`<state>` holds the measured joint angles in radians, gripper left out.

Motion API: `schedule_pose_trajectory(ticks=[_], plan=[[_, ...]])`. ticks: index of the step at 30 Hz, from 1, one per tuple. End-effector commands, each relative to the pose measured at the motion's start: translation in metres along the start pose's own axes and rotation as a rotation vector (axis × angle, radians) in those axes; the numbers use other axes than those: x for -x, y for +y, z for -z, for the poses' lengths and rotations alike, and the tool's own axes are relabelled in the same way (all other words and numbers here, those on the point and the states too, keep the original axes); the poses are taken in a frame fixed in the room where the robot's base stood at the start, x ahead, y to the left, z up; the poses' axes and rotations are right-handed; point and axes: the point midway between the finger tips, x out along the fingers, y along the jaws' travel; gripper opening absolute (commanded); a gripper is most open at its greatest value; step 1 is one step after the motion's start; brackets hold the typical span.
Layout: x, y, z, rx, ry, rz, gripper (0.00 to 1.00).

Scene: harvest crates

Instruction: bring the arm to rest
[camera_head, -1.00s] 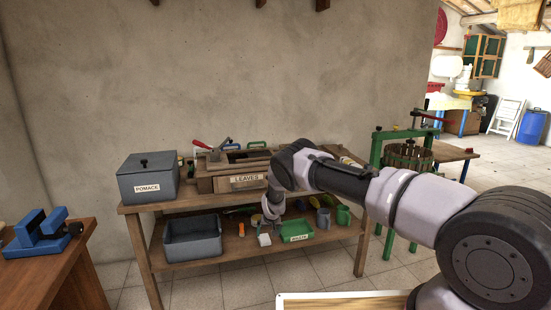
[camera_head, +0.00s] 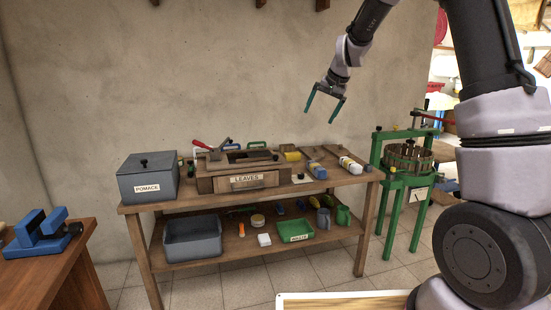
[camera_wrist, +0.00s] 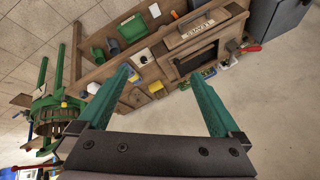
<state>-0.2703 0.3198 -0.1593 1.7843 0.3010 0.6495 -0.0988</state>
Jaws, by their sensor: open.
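My gripper (camera_head: 322,109) is open and empty, raised in the air in front of the wall, above the right part of the wooden bench (camera_head: 268,202). Its green fingers point down and stand apart, with nothing between them. In the wrist view my gripper (camera_wrist: 165,95) also shows both green fingers spread wide, with the bench and its contents well beyond them. My arm stands raised on the right side of the head view and bends over toward the bench.
A grey pomace box (camera_head: 147,184) and a wooden leaves box (camera_head: 243,181) stand on the bench top. A grey bin (camera_head: 192,244) and a green waste tray (camera_head: 295,236) sit on the lower shelf. A green press (camera_head: 400,200) stands right. The air around my gripper is clear.

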Motion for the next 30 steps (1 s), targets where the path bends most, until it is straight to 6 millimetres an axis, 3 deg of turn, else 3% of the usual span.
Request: schedule_pose_trajectory(ticks=[1, 6, 12, 15, 19, 24, 30], plan=[[0.033, 0.005, -0.007, -0.010, 0.011, 0.010, 1.00], [0.117, 0.024, -0.045, -0.028, 0.030, 0.026, 1.00], [0.195, 0.052, -0.107, -0.039, 0.059, 0.027, 1.00], [0.225, 0.067, -0.143, -0.041, 0.076, 0.020, 1.00], [0.253, 0.087, -0.191, -0.044, 0.101, 0.003, 1.00], [0.270, 0.109, -0.240, -0.046, 0.127, -0.023, 1.00], [0.274, 0.120, -0.263, -0.048, 0.140, -0.040, 1.00]])
